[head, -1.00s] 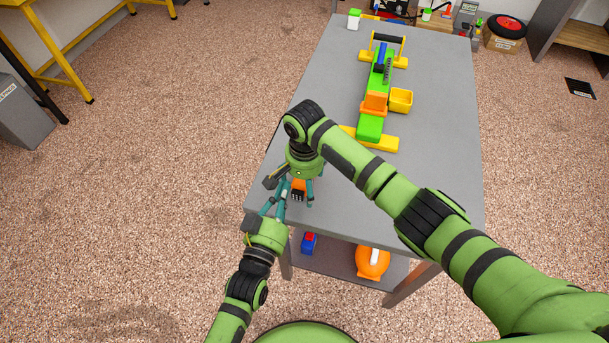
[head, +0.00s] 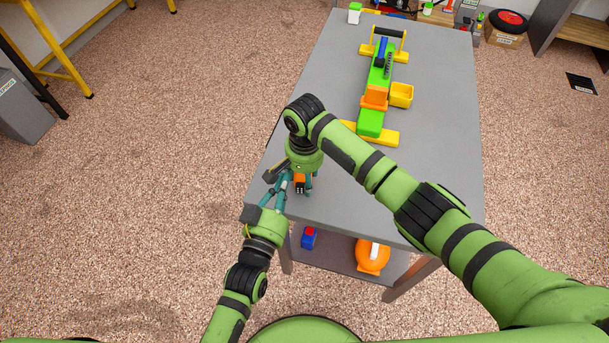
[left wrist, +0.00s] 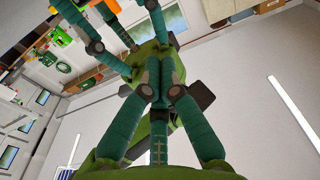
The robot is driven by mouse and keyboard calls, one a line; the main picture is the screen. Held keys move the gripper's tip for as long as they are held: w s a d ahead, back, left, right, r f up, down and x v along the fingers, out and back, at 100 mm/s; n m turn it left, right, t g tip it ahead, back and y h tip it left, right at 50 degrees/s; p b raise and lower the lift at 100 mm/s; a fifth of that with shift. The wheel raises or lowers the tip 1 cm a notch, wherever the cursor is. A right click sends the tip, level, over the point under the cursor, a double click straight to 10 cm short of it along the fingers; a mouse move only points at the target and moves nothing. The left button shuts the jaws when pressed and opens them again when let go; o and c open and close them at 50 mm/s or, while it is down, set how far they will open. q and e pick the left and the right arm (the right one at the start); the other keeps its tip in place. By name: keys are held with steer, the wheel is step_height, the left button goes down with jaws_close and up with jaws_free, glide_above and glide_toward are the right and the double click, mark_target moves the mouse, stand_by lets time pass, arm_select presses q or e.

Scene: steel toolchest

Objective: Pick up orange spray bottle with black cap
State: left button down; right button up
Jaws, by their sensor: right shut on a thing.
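The orange bottle (head: 299,179) is near the front left corner of the grey table in the head view. A black part shows at its lower end, and most of it is hidden by fingers. My right gripper (head: 302,186) points down and is shut on it. I cannot tell whether the bottle touches the table. My left gripper (head: 286,177) reaches up beside it from the table's front left edge. In the left wrist view its teal fingers (left wrist: 160,88) come together, with no object visible between them. My right gripper's fingers (left wrist: 120,25) spread above them.
The grey table (head: 440,140) carries a green and orange toy (head: 371,121) and a yellow bin (head: 401,94). On the lower shelf are an orange round thing (head: 371,257) and a blue-red item (head: 309,238). The table's right side is clear.

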arm_select(q)
steer(key=shift+s, duration=0.1)
arm_select(e)
steer(key=shift+f, duration=0.1)
arm_select(q)
steer(key=v, duration=1.2)
arm_select(e)
steer(key=shift+s, duration=0.15)
